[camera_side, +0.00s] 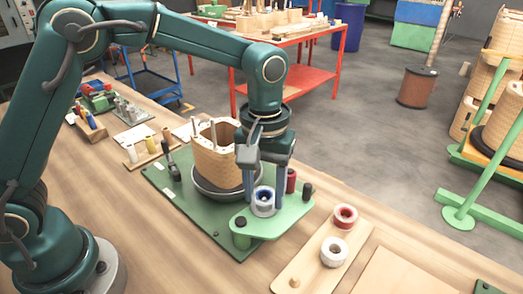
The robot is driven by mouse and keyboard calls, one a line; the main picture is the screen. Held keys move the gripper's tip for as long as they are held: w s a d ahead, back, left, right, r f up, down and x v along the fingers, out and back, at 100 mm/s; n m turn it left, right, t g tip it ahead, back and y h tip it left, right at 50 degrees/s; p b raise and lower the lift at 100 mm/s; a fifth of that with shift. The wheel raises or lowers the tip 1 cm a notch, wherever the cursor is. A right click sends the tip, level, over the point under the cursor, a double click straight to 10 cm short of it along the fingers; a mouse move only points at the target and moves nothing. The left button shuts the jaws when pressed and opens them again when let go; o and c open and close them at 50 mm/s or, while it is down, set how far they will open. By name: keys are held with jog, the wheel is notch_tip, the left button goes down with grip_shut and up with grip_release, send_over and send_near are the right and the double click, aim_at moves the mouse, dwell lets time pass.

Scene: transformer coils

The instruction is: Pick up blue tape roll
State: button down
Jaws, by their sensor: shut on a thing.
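The blue tape roll (263,195) has a blue core and a pale outer band. It is at the green bracket plate (290,216) beside the wound coil. My gripper (264,184) points down with its fingers at the roll, shut on it. I cannot tell whether the roll's underside touches the plate.
The tan coil (216,158) stands on a dark round base just left of my gripper. Red and dark posts (291,180) stand close on the right. A wooden board (312,262) at front right holds a red tape roll (345,216) and a white tape roll (334,250).

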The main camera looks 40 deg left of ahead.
notch_tip(320, 180, up, 9)
jog(key=s+a+m, duration=0.2)
jog(key=a, duration=0.5)
jog(key=s+a+m, duration=0.2)
jog(key=a, duration=0.5)
jog(key=shift+s+r, duration=0.2)
jog(key=shift+s, duration=0.2)
